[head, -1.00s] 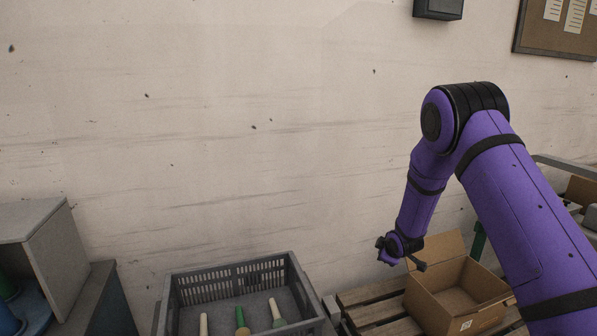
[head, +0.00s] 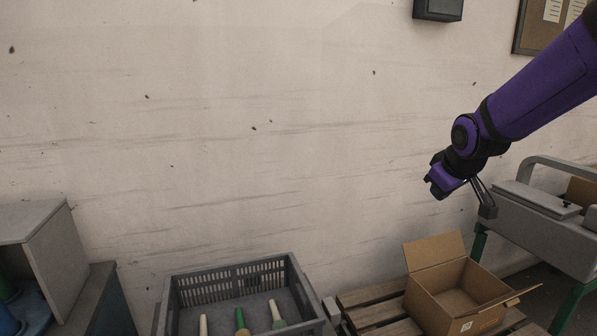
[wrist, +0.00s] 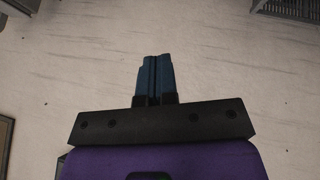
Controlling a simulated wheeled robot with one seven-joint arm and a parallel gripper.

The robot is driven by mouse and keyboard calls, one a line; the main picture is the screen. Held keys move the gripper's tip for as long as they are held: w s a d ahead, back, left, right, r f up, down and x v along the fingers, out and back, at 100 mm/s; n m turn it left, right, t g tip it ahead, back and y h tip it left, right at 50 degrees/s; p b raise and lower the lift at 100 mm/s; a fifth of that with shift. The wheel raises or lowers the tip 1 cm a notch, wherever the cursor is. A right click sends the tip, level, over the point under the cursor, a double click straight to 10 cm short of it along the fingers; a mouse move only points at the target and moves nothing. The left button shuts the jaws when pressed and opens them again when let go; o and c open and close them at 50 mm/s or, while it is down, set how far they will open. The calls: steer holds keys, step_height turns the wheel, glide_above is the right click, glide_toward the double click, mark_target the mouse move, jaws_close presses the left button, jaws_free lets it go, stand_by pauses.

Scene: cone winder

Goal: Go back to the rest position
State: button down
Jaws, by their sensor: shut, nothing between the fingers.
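My gripper (head: 487,207) is at the right of the head view, at the end of my purple arm, which comes in from the upper right edge.
An open cardboard box (head: 421,301) stands on a wooden pallet (head: 372,315). A grey crate (head: 172,297) holds several cones. A grey machine (head: 540,232) on green legs is at the right, close to my gripper. Grey cabinets (head: 52,252) stand at the left. The wall's middle is clear.

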steer(key=s+r+m+g, duration=0.1)
steer(key=s+r+m, duration=0.1)
steer(key=s, duration=1.2)
steer(key=s+r+m, duration=0.3)
steer(key=s+r, duration=0.1)
steer(key=s, duration=1.1)
steer(key=shift+s+a+r+g, duration=0.25)
steer(key=shift+a+r+g, duration=0.15)
steer(key=shift+a, duration=0.05)
